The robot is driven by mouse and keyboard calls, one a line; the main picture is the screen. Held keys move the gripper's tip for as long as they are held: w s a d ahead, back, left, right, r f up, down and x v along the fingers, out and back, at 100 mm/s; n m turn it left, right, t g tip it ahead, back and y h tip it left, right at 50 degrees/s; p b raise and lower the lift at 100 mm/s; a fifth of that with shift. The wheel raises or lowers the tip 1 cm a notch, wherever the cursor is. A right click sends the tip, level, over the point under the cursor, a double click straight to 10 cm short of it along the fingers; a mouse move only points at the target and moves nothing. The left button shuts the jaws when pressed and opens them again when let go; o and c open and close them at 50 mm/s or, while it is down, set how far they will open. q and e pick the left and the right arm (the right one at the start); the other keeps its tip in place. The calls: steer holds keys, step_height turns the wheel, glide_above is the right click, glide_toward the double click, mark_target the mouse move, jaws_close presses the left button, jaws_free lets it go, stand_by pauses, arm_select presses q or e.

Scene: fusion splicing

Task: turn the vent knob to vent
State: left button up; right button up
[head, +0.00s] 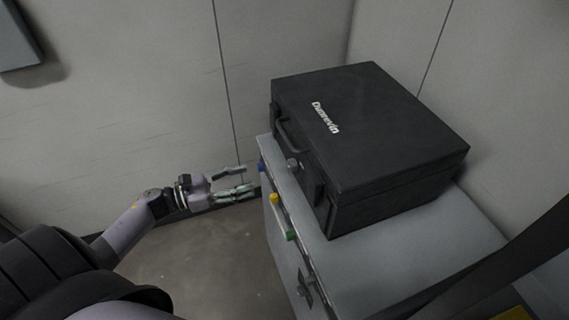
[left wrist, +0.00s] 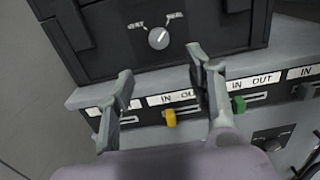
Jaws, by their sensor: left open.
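The vent knob (left wrist: 158,38) is a small round grey knob on the front of the black case (head: 365,125), between two small white labels too blurred to read surely. It also shows in the head view (head: 293,165). Its pointer seems to lean to the upper right in the left wrist view. My left gripper (head: 243,179) is open and empty, to the left of the case's front and apart from it. In the left wrist view its fingertips (left wrist: 160,66) stand either side of and below the knob, not touching it. My right gripper is not in view.
The case sits on a grey cabinet (head: 400,255). The cabinet front has a yellow slider (left wrist: 170,117), a green slider (left wrist: 238,103) and a blue one (head: 261,166), with IN and OUT labels. The case's handle (head: 289,136) juts out near the knob. Floor is clear left of the cabinet.

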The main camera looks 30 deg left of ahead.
mark_target(292, 165)
arm_select(q)
steer(key=p+x, duration=0.2)
steer(key=x, duration=0.9)
steer(key=shift+w+p, duration=0.25)
steer(key=shift+p, duration=0.05)
steer(key=shift+w+d, duration=0.25)
steer(key=shift+d, duration=0.05)
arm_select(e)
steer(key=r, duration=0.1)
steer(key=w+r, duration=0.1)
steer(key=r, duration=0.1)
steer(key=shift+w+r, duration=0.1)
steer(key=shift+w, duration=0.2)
arm_select(q)
steer(key=c, duration=1.2)
steer(key=shift+o, duration=0.2)
